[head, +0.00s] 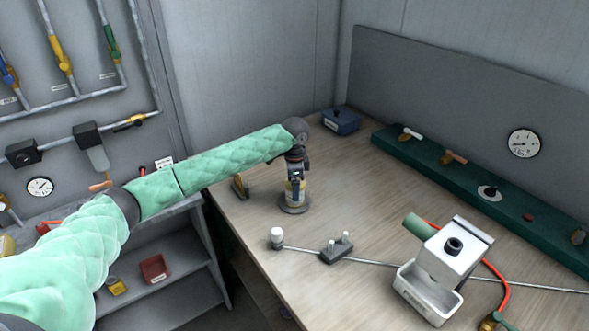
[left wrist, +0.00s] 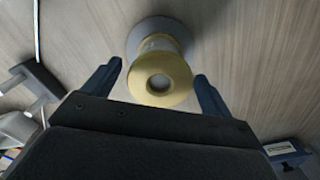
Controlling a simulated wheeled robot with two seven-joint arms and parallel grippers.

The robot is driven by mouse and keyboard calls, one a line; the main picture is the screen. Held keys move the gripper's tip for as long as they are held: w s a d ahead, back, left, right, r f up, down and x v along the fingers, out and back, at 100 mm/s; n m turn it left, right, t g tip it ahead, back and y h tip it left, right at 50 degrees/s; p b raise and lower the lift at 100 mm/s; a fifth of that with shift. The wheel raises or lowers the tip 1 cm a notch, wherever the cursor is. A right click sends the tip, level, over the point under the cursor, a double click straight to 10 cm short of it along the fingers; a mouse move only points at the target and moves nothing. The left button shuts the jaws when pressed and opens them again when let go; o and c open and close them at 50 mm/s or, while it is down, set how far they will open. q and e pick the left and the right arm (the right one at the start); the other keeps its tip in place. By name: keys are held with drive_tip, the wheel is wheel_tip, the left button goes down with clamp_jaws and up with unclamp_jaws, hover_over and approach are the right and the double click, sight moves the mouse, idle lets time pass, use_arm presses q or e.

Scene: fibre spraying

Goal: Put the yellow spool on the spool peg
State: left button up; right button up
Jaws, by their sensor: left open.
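The yellow spool (head: 294,196) stands upright on a round grey base (head: 294,209) on the wooden table. In the left wrist view the spool (left wrist: 160,78) shows its round yellow top with a centre hole, and the grey base (left wrist: 150,30) lies beneath it. My left gripper (head: 296,173) points down over the spool. Its open fingers (left wrist: 158,71) are on either side of the spool's upper end, with a visible gap on each side. A dark block with small white pegs (head: 337,248) stands nearer on the table; I cannot tell which is the spool peg. My right gripper is not in view.
A white-capped post (head: 277,237) stands at the near table edge, by a thin rod. A white machine with a tray (head: 428,292) and red hose stands at right. A blue box (head: 341,120) is at the back. A green ledge (head: 470,185) runs along the wall.

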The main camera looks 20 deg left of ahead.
use_arm(q)
wheel_tip(320, 180, up, 9)
drive_tip(key=b, duration=0.2)
drive_tip(key=shift+f+b, duration=0.15)
drive_tip(key=shift+b, duration=0.25)
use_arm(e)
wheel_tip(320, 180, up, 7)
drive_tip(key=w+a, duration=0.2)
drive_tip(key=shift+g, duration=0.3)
